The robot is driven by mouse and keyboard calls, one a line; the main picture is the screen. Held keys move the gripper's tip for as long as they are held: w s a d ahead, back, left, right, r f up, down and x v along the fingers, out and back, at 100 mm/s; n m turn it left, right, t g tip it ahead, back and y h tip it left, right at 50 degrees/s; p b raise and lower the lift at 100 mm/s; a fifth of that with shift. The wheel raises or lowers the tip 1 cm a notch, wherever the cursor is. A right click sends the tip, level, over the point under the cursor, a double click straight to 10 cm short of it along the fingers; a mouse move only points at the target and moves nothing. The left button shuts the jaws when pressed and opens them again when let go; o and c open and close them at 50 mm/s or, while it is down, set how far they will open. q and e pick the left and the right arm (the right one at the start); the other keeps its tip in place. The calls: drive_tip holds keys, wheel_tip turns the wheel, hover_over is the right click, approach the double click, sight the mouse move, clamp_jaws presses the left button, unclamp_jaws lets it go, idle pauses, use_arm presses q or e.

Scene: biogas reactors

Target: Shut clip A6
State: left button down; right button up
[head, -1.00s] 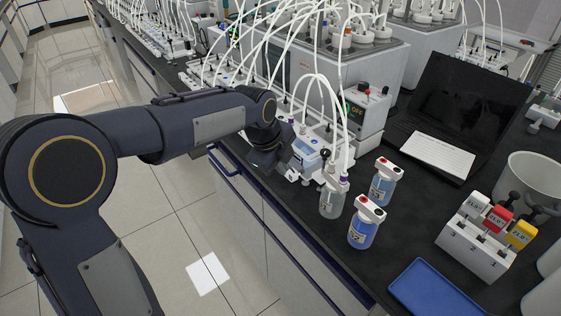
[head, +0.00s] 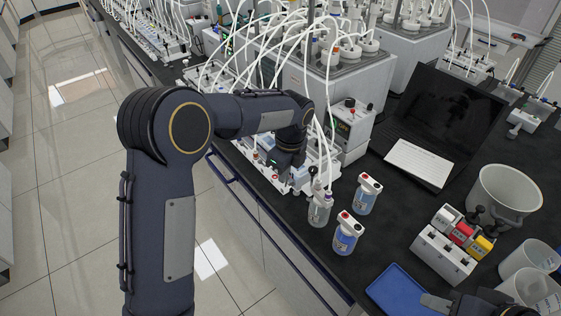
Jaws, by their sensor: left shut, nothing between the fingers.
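A white rack of small tubing units (head: 300,187) runs along the bench's front edge, with many white tubes arching above it. I cannot read any label, so I cannot tell which clip is A6. My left gripper (head: 281,174) reaches down over the near end of this rack. It is shut and empty; its fingertips are small and dark, and I cannot tell whether they touch a clip. My forearm and wrist hide part of the rack. My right gripper (head: 437,303) shows only in part at the bottom right, beside a blue tray; its opening is unclear.
A clear bottle (head: 319,212) with tubes and two blue-liquid bottles (head: 346,236) (head: 366,197) stand close to the rack's right end. A control box (head: 350,128), a laptop (head: 440,115), a blue tray (head: 392,288) and white buckets (head: 505,188) occupy the bench.

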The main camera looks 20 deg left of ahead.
drive_tip(key=shift+s+r, duration=0.1)
drive_tip(key=shift+r, duration=0.1)
drive_tip(key=shift+r+p, duration=0.5)
drive_tip(key=shift+r, duration=0.25)
drive_tip(key=shift+r, duration=0.1)
